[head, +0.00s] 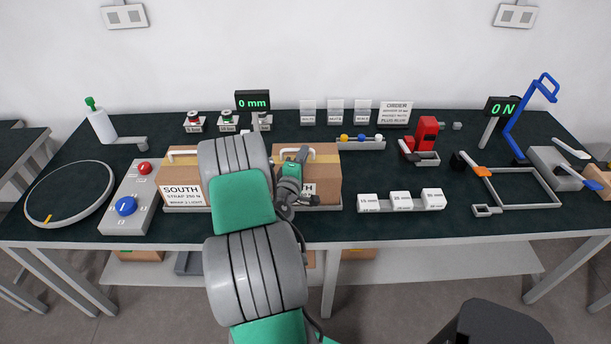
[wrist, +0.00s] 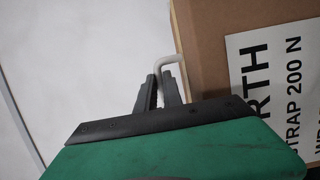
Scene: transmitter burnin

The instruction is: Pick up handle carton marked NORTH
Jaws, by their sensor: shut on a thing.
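The carton marked NORTH (head: 325,172) is a brown box standing on the bench in the head view. Its label is partly hidden there by my arm. In the wrist view the carton (wrist: 215,22) fills the right side, its white label (wrist: 275,75) reading "RTH" and "STRAP 200 N". A pale bent handle (wrist: 168,61) sticks out beside it. My gripper (wrist: 160,82) has its two dark fingers on this handle, shut on it. In the head view my gripper is at the carton's top left, its fingertips hidden by my wrist.
The SOUTH carton (head: 183,190) stands just left, partly behind my arm. A grey box with a blue knob (head: 126,206) is further left. A row of white blocks (head: 400,200) lies to the right. Small gauges (head: 228,121) and a display (head: 252,100) stand behind.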

